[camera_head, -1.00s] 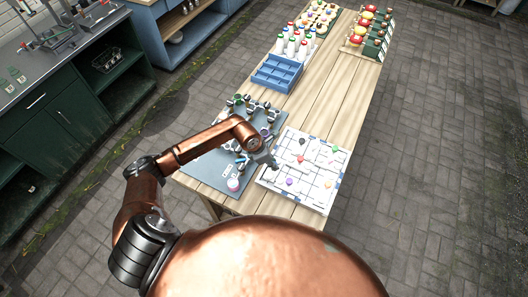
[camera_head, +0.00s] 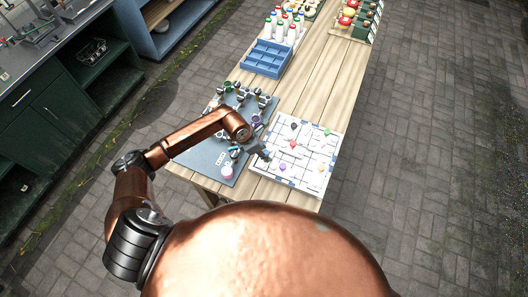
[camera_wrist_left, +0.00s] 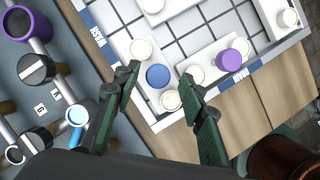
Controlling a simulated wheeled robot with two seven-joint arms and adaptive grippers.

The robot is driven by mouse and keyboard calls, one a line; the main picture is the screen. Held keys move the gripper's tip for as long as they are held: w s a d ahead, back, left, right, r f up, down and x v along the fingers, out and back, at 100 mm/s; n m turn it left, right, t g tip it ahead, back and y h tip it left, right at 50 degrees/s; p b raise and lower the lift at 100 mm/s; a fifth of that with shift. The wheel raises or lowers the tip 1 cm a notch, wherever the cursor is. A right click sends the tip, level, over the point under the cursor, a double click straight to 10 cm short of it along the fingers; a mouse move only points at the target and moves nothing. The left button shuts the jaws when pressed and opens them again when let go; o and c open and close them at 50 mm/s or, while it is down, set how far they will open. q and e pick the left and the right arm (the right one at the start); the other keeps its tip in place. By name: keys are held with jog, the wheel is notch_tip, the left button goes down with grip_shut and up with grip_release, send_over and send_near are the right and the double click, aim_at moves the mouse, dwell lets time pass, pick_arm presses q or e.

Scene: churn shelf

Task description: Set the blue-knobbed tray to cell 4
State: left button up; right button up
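The blue knob (camera_wrist_left: 158,76) sits on a white tray (camera_wrist_left: 130,47) with white round discs, at the left edge of the gridded board (camera_wrist_left: 187,43) in the left wrist view. My left gripper (camera_wrist_left: 160,80) is open, with one finger on each side of the blue knob in that view. I cannot tell whether it touches. In the head view, my left gripper (camera_head: 264,153) is over the board's left edge and hides the blue knob. A purple-knobbed tray (camera_wrist_left: 210,61) lies just right of it. My right gripper is not in view.
A blue crate (camera_head: 266,58) and bottles stand farther back.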

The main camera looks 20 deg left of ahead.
pick_arm(q)
jog(key=shift+r, duration=0.1)
jog(key=v, duration=1.1)
jog(key=shift+s+a+r, duration=0.15)
jog(key=shift+s+r, duration=0.05)
jog(key=shift+r, duration=0.15)
